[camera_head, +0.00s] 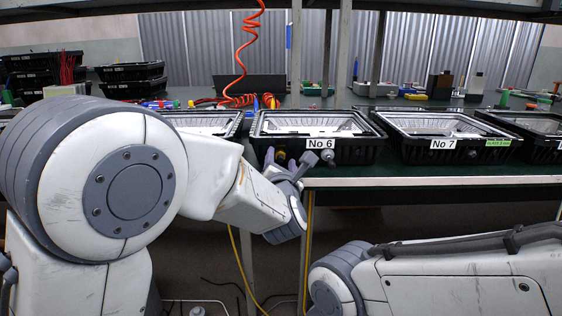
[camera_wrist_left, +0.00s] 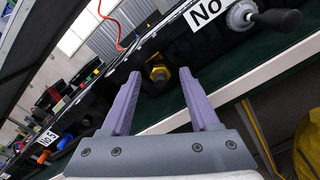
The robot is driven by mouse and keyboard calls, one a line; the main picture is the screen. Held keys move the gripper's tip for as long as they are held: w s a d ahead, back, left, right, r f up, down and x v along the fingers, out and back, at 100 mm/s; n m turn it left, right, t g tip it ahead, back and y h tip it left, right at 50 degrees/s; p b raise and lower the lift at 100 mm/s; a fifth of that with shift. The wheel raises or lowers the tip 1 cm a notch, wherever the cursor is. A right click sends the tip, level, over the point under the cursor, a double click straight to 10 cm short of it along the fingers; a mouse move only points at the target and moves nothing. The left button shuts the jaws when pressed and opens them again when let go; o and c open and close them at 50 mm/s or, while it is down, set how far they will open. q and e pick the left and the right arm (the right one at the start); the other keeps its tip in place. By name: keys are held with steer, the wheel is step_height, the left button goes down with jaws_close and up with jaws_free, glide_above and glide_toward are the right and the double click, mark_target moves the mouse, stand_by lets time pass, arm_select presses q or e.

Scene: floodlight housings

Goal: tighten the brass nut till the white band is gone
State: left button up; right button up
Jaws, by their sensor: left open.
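The brass nut (camera_wrist_left: 159,73) shows in the left wrist view on the black front wall of the housing labelled No 6 (camera_head: 345,151). It also shows small in the head view (camera_head: 280,156). My left gripper (camera_head: 289,156) is open, its two purple fingers pointing at the housing front. In the left wrist view its fingertips (camera_wrist_left: 160,77) lie to either side of the nut, with gaps on both sides. Whether the tips reach the nut in depth I cannot tell. I cannot make out a white band. My right gripper is outside both views.
A grey fitting (camera_head: 327,156) with a dark cable stub sits right of the nut on the same housing. Housing No 7 (camera_head: 432,150) stands further right. My right forearm lies low at the right.

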arm_select(q)
steer(key=shift+w, duration=0.35)
jaws_close()
